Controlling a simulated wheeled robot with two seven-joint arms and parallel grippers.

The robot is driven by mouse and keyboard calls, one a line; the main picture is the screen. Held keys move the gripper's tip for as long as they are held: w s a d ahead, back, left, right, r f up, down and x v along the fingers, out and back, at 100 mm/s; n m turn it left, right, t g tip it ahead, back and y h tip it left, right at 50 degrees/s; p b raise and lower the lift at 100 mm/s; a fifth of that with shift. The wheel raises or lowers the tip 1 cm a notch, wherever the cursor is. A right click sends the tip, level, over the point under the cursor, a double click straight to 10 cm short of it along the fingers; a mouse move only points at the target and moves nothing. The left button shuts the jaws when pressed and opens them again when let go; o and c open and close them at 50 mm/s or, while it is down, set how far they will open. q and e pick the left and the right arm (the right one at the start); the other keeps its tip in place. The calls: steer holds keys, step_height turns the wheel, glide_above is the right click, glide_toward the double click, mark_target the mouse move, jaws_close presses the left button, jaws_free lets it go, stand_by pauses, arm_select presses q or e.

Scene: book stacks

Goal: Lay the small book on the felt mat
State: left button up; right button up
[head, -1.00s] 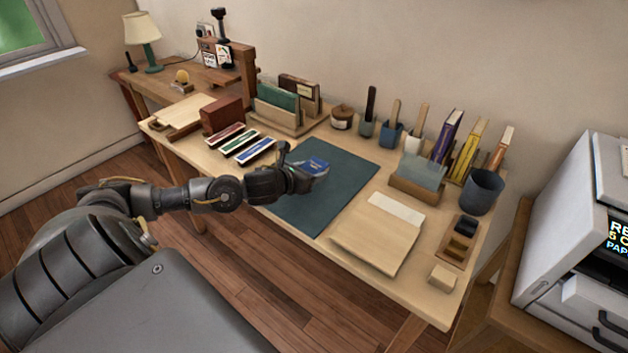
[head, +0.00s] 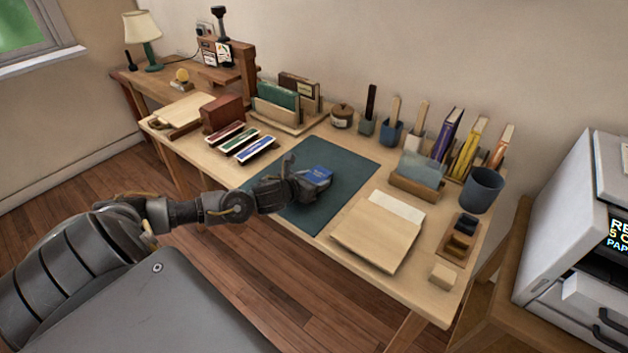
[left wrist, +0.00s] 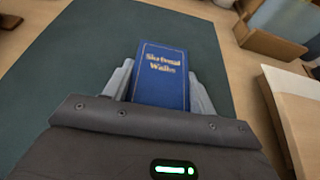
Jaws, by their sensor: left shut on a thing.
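The small book is blue with gold lettering on its cover. In the head view the small book (head: 317,176) is at the tip of my left gripper (head: 306,183), over the middle of the dark green felt mat (head: 345,167). In the left wrist view the small book (left wrist: 161,78) lies cover up between the two grey fingers of my left gripper (left wrist: 160,92), which are shut on it. The felt mat (left wrist: 75,65) fills the area behind and left of it there. I cannot tell whether the book touches the mat. My right gripper is not in view.
A wooden board with a pale sheet (head: 375,240) lies right of the mat. Colored boxes (head: 240,143) lie to the left. Pots with tools (head: 391,132), upright books (head: 467,150) and a dark cup (head: 482,190) line the back. The mat around the book is clear.

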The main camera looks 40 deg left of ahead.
arm_select(q)
steer(key=shift+f, duration=0.1)
steer(key=o, duration=1)
steer(key=shift+r, duration=0.2)
steer(key=v, duration=0.6)
steer(key=shift+s, duration=0.25)
steer(key=b+v, duration=0.1)
steer(key=v, duration=0.3)
steer(key=shift+v, duration=0.75)
steer(key=shift+r, duration=0.1)
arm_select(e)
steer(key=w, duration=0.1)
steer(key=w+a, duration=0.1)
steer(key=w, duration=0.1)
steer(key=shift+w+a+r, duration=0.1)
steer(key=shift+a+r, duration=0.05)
